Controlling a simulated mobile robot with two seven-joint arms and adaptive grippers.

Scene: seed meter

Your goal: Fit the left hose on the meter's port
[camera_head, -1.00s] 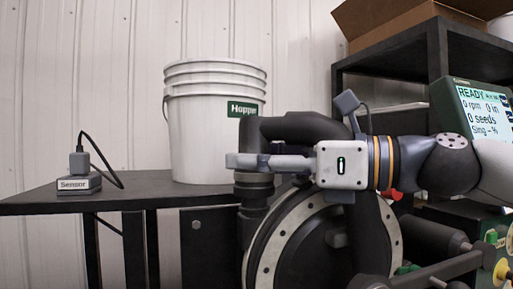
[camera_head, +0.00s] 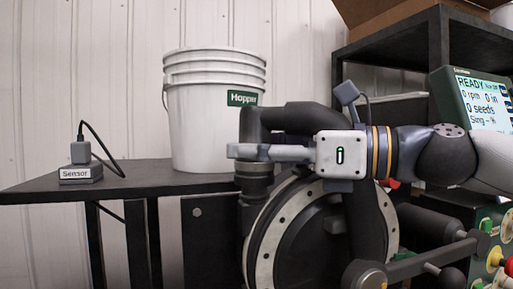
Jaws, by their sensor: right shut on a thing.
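The black left hose (camera_head: 296,117) bends down at an elbow on its left end. My right gripper (camera_head: 250,152) comes in from the right and is shut on that downward end, its light grey fingers across it. The meter (camera_head: 270,232) is a round dark housing with a pale, bolted rim, below the gripper. Its dark upright port (camera_head: 254,188) stands at the upper left, directly below the hose end and in line with it. The fingers hide part of the joint, so I cannot tell how far the hose sits on the port. My left gripper is out of view.
A white Hopper bucket (camera_head: 205,125) stands close behind on the black table (camera_head: 150,184). A small Sensor block (camera_head: 80,174) with a cable sits at the left. A black shelf (camera_head: 440,55) and a monitor reading READY (camera_head: 484,95) are at the right. A dark bar (camera_head: 430,262) crosses the lower right.

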